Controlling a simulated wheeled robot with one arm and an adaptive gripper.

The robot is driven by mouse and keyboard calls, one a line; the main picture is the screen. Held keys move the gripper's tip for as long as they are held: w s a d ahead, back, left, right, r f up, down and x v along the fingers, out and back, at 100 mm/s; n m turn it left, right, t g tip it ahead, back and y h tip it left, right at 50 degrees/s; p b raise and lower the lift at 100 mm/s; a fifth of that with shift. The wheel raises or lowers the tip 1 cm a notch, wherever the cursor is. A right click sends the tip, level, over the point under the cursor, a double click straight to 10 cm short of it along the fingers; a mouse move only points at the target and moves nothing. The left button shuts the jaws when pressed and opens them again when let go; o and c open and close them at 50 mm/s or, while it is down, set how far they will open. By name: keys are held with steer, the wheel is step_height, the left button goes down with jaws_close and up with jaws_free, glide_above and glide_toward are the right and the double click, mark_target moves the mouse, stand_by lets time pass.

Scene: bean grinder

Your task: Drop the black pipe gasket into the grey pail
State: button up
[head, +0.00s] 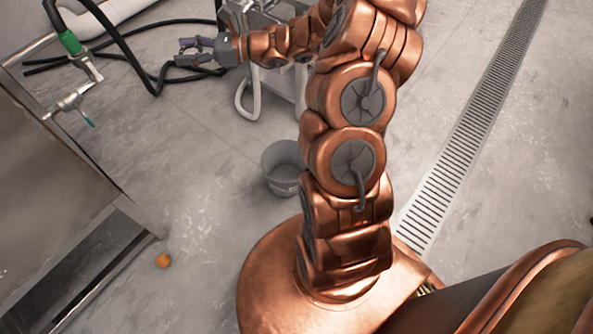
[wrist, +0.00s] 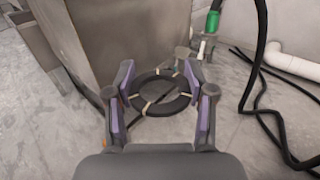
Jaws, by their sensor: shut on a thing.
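The black pipe gasket (wrist: 178,106) is a dark ring with several light tan marks. In the wrist view it sits between the two purple-padded fingers of my gripper (wrist: 161,92), which is shut on it. In the head view my gripper (head: 193,52) is at the upper left, held out to the left of my arm; the gasket cannot be made out clearly there. The grey pail (head: 284,187) stands on the floor in the middle of the head view, below and right of my gripper. My arm hides a little of its right side. The pail does not show in the wrist view.
A metal cabinet (head: 50,190) stands at the left, with a green-collared tap (head: 70,42) near its top. Black hoses (head: 150,78) run behind my gripper. A drain grate (head: 465,140) crosses the right. Floor left of the pail is clear.

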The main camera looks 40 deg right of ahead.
steer(key=s+d+f+b, duration=0.25)
steer(key=d+f, duration=0.35)
steer(key=f, duration=0.4)
steer(key=s+d+f+b, duration=0.1)
steer(key=d+f+b, duration=0.4)
steer(key=f, duration=0.5)
steer(key=s+d+f+b, duration=0.2)
steer(key=f+b, duration=0.1)
steer(key=f, duration=0.5)
steer(key=s+d+f+b, duration=0.3)
steer(key=f, duration=0.5)
steer(key=s+d+f+g+b, duration=0.1)
steer(key=s+d+f+b, duration=0.1)
steer(key=f, duration=0.6)
steer(key=shift+s+d+f+n+y+b, duration=0.15)
steer(key=shift+s+f+n+y+b, duration=0.2)
steer(key=shift+s+b, duration=0.25)
steer(key=shift+r, duration=0.15)
steer(key=o, duration=0.9)
steer(key=shift+s+d, duration=0.1)
steer(key=v, duration=1.1)
steer(key=shift+s+d, duration=0.25)
steer(key=shift+d, duration=0.1)
